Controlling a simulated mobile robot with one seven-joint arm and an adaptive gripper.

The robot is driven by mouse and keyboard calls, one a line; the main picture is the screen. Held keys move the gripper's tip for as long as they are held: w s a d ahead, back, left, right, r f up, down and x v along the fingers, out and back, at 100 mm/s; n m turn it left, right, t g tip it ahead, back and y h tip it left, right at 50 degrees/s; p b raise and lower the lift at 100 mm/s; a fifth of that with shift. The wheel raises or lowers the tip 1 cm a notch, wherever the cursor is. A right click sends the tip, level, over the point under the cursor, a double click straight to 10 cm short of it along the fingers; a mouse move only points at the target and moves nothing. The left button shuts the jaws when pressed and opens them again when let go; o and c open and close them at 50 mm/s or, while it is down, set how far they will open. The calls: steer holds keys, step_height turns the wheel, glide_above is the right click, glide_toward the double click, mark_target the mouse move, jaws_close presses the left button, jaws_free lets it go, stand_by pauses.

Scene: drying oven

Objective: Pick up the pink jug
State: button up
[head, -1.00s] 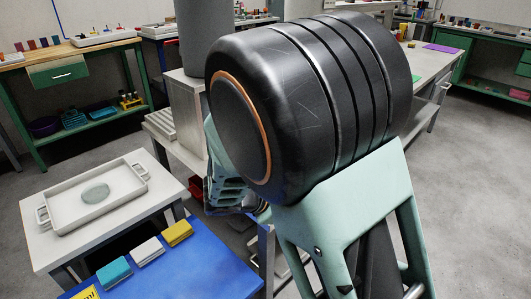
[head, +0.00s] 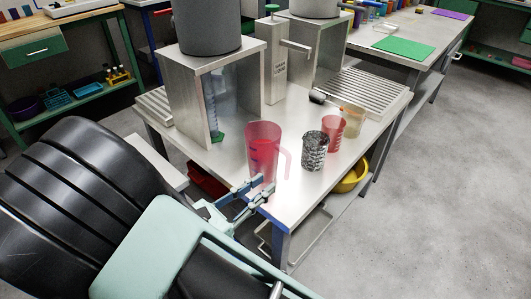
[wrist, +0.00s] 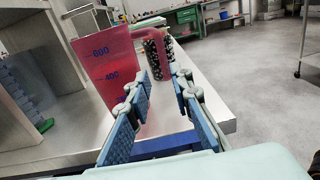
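The pink translucent jug (head: 262,143) stands upright near the front edge of the steel table, its handle (head: 288,162) pointing right. In the wrist view the jug (wrist: 108,72) rises ahead and left of the fingers, with blue marks 600 and 400 on its side. My gripper (head: 262,188) is open, low at the jug's near side. In the wrist view my gripper (wrist: 160,84) has its two blue-padded fingers apart, with part of the pink handle showing beyond and between them. I cannot tell whether the fingers touch the jug.
A black-and-white patterned cup (head: 315,152), a smaller red beaker (head: 334,128) and an amber beaker (head: 353,117) stand right of the jug. A metal stand (head: 190,98) with a grey vessel is behind left. The steel table (head: 229,171) has bare room left of the jug.

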mark_target(285, 170)
steer(key=b+x, duration=0.2)
steer(key=x, duration=0.7)
steer(key=shift+s+d+b, duration=0.1)
steer(key=shift+d+b, duration=0.15)
steer(key=shift+b, duration=0.05)
steer(key=shift+c, duration=0.3)
jaws_close()
steer(key=shift+r, duration=0.1)
